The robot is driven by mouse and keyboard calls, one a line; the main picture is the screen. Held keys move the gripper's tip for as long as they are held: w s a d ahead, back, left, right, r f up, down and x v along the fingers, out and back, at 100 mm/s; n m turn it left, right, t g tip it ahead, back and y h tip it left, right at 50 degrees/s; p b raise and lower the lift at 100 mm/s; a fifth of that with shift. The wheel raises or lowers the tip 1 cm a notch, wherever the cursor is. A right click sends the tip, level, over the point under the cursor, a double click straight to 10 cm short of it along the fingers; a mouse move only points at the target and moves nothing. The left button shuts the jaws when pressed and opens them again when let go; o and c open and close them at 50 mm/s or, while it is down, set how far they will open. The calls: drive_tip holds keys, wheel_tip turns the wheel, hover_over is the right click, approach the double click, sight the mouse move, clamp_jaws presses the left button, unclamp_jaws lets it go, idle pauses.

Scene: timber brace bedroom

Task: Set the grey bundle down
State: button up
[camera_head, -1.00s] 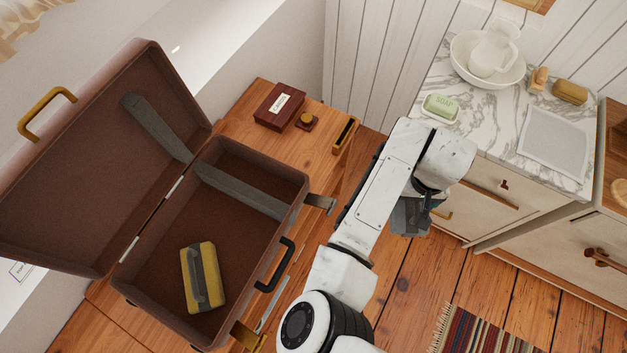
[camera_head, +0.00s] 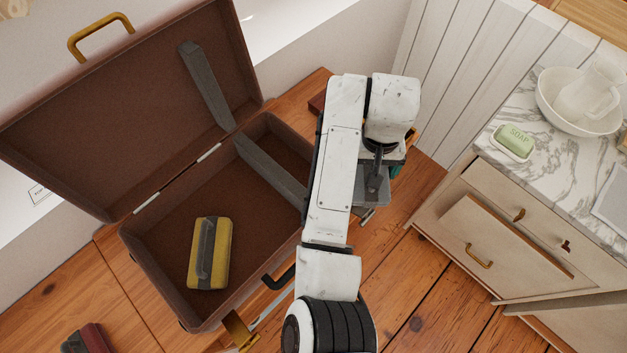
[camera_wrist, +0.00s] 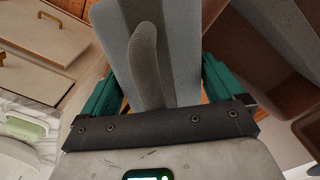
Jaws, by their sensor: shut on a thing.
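My gripper (camera_wrist: 160,82) is shut on the grey bundle (camera_wrist: 188,50), which sits between the teal fingers in the wrist view. A raised grey strip runs along the bundle's face. In the head view the grey bundle (camera_head: 372,188) hangs below my wrist, to the right of the open suitcase; my arm partly hides it. The brown suitcase (camera_head: 262,222) lies open with its lid leaning back to the left. A yellow bundle with a grey band (camera_head: 222,255) lies inside, at the near left. The suitcase's right end is hidden behind my arm.
A dark red bundle (camera_head: 88,340) lies on the wood at the bottom left. At the right stands a marble-topped cabinet (camera_head: 545,170) with a green soap (camera_head: 514,138) and a white bowl (camera_head: 560,112). Wooden floor (camera_head: 420,290) lies open between.

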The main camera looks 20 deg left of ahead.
drive_tip(key=s+a+r+n+b, duration=0.1)
drive_tip(key=s+a+n, duration=0.3)
drive_tip(key=a, duration=0.9)
drive_tip(key=n+b, duration=0.1)
hover_over(264, 208)
wheel_tip(264, 208, down, 7)
drive_tip(key=shift+r, duration=0.15)
drive_tip(key=shift+f, duration=2.2)
drive_tip(key=shift+f, duration=0.2)
drive_tip(key=o, duration=0.8)
drive_tip(key=shift+o, duration=0.2)
wheel_tip(264, 208, up, 12)
drive_tip(key=shift+r, duration=0.25)
